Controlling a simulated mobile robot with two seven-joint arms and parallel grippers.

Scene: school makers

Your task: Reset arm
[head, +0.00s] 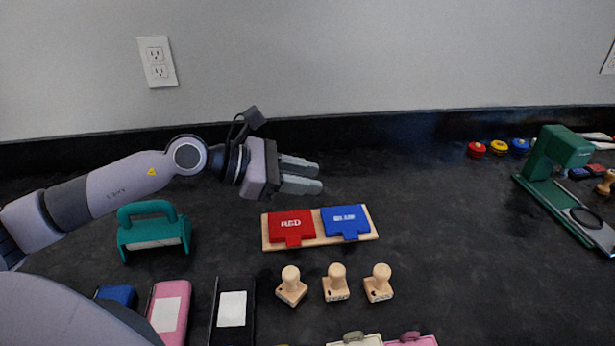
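My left arm reaches in from the left, and its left gripper (320,178) hovers above the counter (420,225), behind the red and blue ink pads. Its two grey fingers point right with a narrow gap between them, and nothing shows in the gap. The red pad (291,225) and the blue pad (345,221) lie side by side on a wooden board (372,232) in front of the fingers. My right gripper is not in view.
A teal handled tool (154,232) stands below my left forearm. Wooden stamps (336,283) and pink (170,310) and black (231,312) cases sit in front. A green press (558,160) stands at right. The counter between board and press is clear.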

